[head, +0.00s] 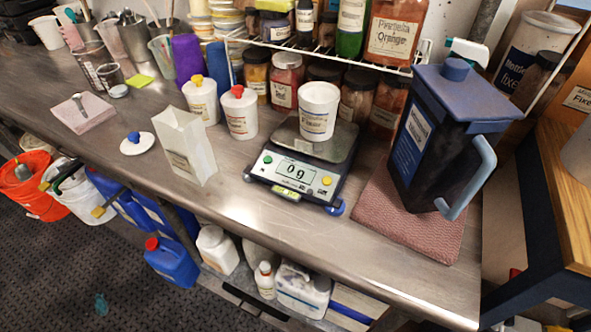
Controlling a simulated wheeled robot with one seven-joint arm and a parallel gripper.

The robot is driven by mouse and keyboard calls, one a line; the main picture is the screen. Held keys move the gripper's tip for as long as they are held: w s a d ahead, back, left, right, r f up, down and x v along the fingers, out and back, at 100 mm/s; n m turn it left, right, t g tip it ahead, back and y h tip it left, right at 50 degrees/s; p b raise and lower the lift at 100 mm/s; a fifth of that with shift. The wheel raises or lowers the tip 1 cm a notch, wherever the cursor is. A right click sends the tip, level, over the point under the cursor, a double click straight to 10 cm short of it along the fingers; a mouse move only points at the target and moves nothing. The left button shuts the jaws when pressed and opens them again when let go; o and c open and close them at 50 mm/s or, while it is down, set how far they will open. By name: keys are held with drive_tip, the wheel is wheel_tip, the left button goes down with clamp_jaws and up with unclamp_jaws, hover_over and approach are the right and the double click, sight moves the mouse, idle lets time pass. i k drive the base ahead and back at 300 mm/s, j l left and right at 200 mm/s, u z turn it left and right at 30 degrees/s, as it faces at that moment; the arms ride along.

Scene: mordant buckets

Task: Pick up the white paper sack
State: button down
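The white paper sack (185,146) stands upright on the metal counter in the head view, near the counter's front edge. Its top looks open and a small printed label shows on its front. It stands left of the digital scale (297,180), with a small gap between them. A white bottle with a yellow cap (202,100) and a white bottle with a red cap (240,112) stand close behind it. My gripper is not in view.
A white tub (319,110) sits on the scale. A large dark blue jug (440,135) stands on a pink cloth (405,215) at the right. A white lid with a blue knob (138,143) lies left of the sack. Bare counter (250,225) lies in front of the scale.

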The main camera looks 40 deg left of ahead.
sight(182, 135)
drive_tip(key=u, duration=0.5)
drive_tip(key=k+j+u, duration=0.1)
drive_tip(key=u, duration=0.35)
drive_tip(key=j+u, duration=0.2)
drive_tip(key=u, duration=0.3)
